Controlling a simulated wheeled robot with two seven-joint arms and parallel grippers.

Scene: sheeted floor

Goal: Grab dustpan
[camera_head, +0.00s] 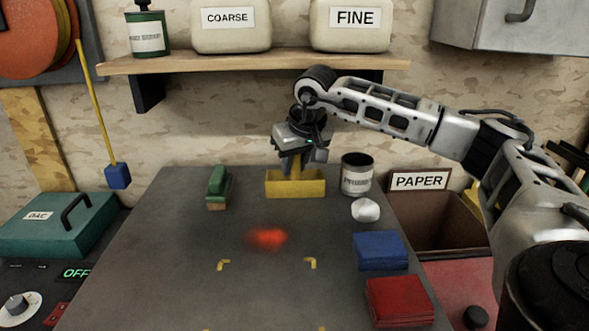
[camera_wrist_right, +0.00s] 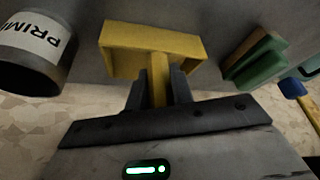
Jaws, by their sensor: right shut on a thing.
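The yellow dustpan (camera_head: 296,187) is at the back of the grey table, below the shelf. In the right wrist view its pan (camera_wrist_right: 152,42) is at the top, and its handle (camera_wrist_right: 158,80) runs down between my fingers. My right gripper (camera_head: 297,160) is above the dustpan, shut on its handle. In the wrist view its two dark fingers (camera_wrist_right: 158,88) stand on either side of the handle. I cannot tell whether the pan touches the table. My left gripper is not in view.
A green brush-like block (camera_head: 218,188) is left of the dustpan; a primer can (camera_head: 356,175) and white lump (camera_head: 365,210) are right. Blue pads (camera_head: 380,250) and red pads (camera_head: 399,300) lie at the right edge. The shelf (camera_head: 250,63) overhangs behind. The middle table is clear, with a red glow (camera_head: 268,238).

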